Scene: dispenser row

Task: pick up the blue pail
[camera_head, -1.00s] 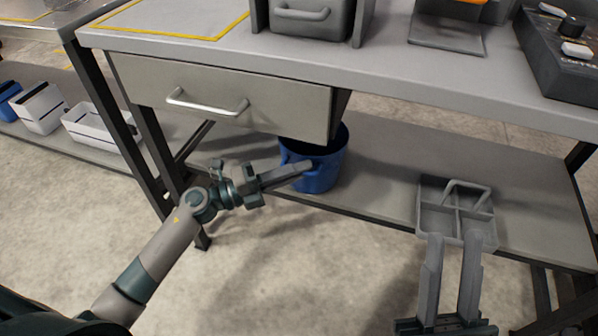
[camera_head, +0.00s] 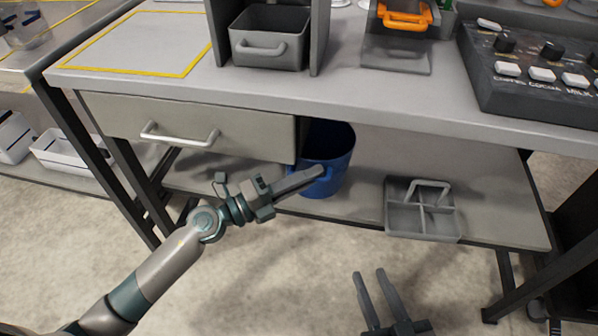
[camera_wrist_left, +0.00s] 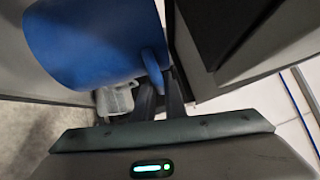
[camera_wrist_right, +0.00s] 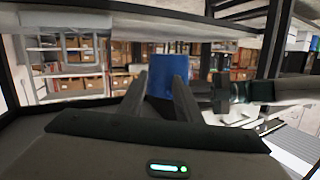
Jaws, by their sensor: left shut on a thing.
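The blue pail (camera_head: 335,155) is under the workbench, just right of the drawer, above or on the lower shelf. Whether its base touches the shelf is unclear. My left gripper (camera_head: 322,172) is shut on the pail's near side. In the left wrist view, the pail (camera_wrist_left: 85,45) fills the upper left and a blue handle-like part of it sits between the fingers (camera_wrist_left: 162,82). My right gripper (camera_head: 369,272) is open and empty, low in front of the shelf. The right wrist view shows the pail (camera_wrist_right: 168,65) beyond its fingers.
A grey divided caddy (camera_head: 422,222) stands on the lower shelf (camera_head: 490,215), close right of the pail. The closed drawer (camera_head: 200,135) overhangs at left. The tabletop (camera_head: 380,98) is above, with a control box (camera_head: 540,75). The floor in front is clear.

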